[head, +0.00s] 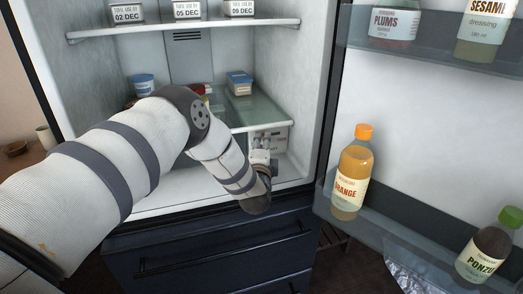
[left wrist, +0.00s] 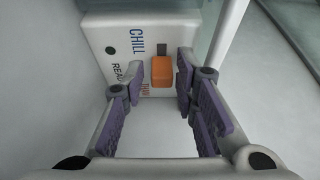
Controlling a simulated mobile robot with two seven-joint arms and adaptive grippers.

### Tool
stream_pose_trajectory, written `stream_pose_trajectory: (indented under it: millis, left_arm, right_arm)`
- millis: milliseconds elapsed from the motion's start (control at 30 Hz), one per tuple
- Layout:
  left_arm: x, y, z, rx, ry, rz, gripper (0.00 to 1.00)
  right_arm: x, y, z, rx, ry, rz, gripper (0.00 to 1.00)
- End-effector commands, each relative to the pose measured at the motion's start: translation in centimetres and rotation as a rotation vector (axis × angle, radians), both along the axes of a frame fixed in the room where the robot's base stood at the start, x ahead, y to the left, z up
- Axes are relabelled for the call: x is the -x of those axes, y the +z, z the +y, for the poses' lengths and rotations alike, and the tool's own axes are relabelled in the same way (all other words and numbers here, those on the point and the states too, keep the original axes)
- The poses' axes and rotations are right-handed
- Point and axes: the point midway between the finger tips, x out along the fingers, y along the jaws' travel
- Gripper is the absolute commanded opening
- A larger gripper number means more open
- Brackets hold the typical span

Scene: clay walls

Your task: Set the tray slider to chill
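The tray slider is an orange knob (left wrist: 162,71) on a white panel (left wrist: 112,48) in the left wrist view. The panel carries CHILL in blue at the top, a partly hidden black word starting REA, and partly hidden orange lettering at the bottom. A dark slot shows on the CHILL side of the knob, which sits away from CHILL. My left gripper (left wrist: 160,86) is open, its purple-padded fingers on either side of the knob; contact is unclear. In the head view my left gripper (head: 262,160) is in front of the panel (head: 271,139) under the glass shelf. My right gripper is out of view.
The glass shelf (head: 257,113) above holds a blue-lidded box (head: 239,83) and a blue tub (head: 143,84). The open door on the right holds an orange bottle (head: 352,178) and a ponzu bottle (head: 486,252). The fridge floor around the gripper looks clear.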

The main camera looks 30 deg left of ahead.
Motion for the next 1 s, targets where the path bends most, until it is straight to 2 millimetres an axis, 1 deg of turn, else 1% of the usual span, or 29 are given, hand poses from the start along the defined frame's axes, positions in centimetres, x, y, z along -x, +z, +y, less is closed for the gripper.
stream_pose_trajectory:
  millis: [67,200,300,433,500,600,1000]
  left_arm:
    - [1.3,0.0,-0.7,0.000,-0.003,0.004,0.27]
    - [4.9,0.0,-2.5,0.000,-0.003,0.006,0.27]
    - [7.2,-0.1,-3.6,0.000,-0.001,0.007,0.27]
    - [9.3,-0.1,-4.5,0.000,0.002,0.004,0.27]
    - [9.9,-0.1,-4.8,0.000,0.002,0.004,0.27]
    - [10.2,0.0,-5.0,0.000,0.003,0.003,0.27]
    - [10.2,-0.1,-4.9,0.001,0.003,0.003,0.27]
  right_arm:
    - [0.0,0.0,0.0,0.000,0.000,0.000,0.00]
    - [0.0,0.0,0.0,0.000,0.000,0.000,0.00]
    - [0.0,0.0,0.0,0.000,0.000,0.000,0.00]
    - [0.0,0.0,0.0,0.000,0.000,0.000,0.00]
    - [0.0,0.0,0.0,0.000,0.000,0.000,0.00]
    - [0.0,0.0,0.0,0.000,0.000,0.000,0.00]
    - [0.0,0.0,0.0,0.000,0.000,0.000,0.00]
